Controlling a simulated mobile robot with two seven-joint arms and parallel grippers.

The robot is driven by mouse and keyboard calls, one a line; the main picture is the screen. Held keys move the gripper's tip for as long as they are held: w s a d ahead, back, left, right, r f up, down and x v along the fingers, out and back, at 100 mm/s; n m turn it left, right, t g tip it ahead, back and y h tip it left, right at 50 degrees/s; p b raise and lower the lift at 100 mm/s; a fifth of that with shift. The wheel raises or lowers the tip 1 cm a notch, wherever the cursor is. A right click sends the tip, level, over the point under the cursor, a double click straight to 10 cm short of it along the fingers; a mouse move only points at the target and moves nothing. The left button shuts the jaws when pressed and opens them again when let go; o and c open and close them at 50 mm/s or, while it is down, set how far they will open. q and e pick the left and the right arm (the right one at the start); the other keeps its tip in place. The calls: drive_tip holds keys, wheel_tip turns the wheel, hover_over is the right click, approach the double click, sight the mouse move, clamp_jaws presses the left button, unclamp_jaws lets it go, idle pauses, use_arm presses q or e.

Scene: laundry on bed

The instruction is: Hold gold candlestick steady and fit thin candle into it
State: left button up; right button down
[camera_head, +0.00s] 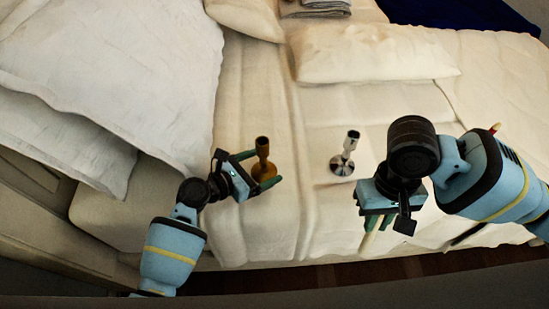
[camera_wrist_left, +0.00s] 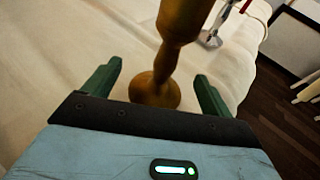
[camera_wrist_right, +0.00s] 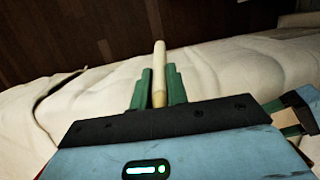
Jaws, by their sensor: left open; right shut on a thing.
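The gold candlestick (camera_head: 263,162) stands upright on the bed, left of centre in the head view. My left gripper (camera_head: 262,170) is open, with one finger on each side of the candlestick; in the left wrist view the candlestick (camera_wrist_left: 168,55) rises between the spread fingers (camera_wrist_left: 155,85). I see no firm contact. My right gripper (camera_head: 374,222) is shut on a thin pale candle (camera_head: 369,242), which hangs below it near the bed's front edge. In the right wrist view the candle (camera_wrist_right: 159,65) sticks out between the closed fingers (camera_wrist_right: 159,90).
A silver candlestick (camera_head: 344,160) stands on the bed between my two grippers. Pillows (camera_head: 375,55) lie at the back and big cushions (camera_head: 110,60) at the left. Folded grey cloth (camera_head: 316,8) lies at the top. The bed between the candlesticks is clear.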

use_arm(q)
drive_tip(key=c, duration=1.7)
use_arm(e)
drive_tip(key=w+a+r+n+t, duration=0.1)
drive_tip(key=w+a+r, duration=0.35)
drive_tip(key=w, duration=0.25)
drive_tip(key=w+a+r+n, duration=0.1)
drive_tip(key=w+a+r, duration=0.2)
drive_tip(key=w+a, duration=0.35)
use_arm(q)
drive_tip(key=shift+f, duration=0.1)
use_arm(e)
drive_tip(key=w+a+r+n+t, duration=0.1)
drive_tip(key=w+a+r, duration=0.2)
drive_tip(key=a+r, duration=0.25)
drive_tip(key=w+a+r+n, duration=0.1)
drive_tip(key=w+a+r, duration=0.35)
drive_tip(key=r, duration=0.25)
wheel_tip(320, 180, down, 6)
drive_tip(key=shift+s+a+f, duration=0.2)
drive_tip(key=shift+s+f, duration=0.05)
drive_tip(key=shift+s, duration=0.05)
